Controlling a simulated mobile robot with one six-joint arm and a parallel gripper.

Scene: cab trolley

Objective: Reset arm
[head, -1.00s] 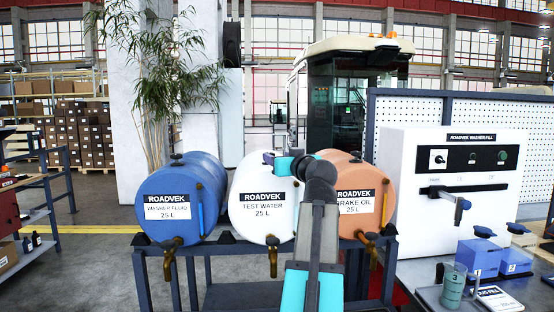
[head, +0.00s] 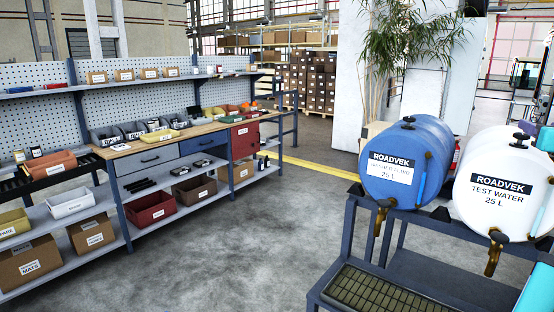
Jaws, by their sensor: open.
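Only parts of my own arm show, at the right edge of the head view: a small teal piece beside the white drum and a teal link in the lower right corner. My gripper is not in view, so its jaws cannot be seen. The blue washer fluid drum (head: 406,160) and the white test water drum (head: 499,183) lie on a dark blue metal rack (head: 350,225). Each has a brass tap at its front. My arm's visible upper part overlaps the right side of the white drum in the picture; I cannot tell the gap.
A workbench (head: 185,140) with drawers, shelves, bins and cartons runs along the left. A grated tray (head: 385,290) sits low on the rack's front. Open grey floor (head: 255,240) lies between bench and rack. A white pillar (head: 345,80) and plant (head: 395,50) stand behind.

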